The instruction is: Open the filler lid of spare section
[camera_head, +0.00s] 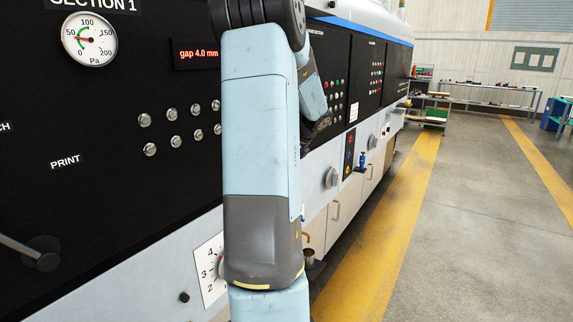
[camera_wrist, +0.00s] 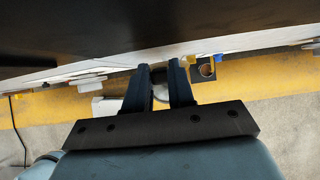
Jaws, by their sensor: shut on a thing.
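My gripper (camera_wrist: 161,70) shows in the wrist view, its two dark fingers reaching up to the lower edge of the machine front. The fingers are close around a small dark part (camera_wrist: 160,80), mostly hidden between them. I cannot tell whether this part is the filler lid. To the right, apart from the fingers, is a dark square fitting (camera_wrist: 207,69) with a round brownish opening. In the head view my own arm hides the gripper and whatever it holds. A brown cup (camera_head: 309,258) under a yellow pipe (camera_head: 305,239) shows just right of my arm.
The black machine front (camera_head: 110,150), marked Section 1, fills the left, with a gauge (camera_head: 89,40) and several round buttons. Further sections, with knobs and a blue fitting (camera_head: 362,161), run back to the right. The grey floor (camera_head: 470,230) on the right is clear.

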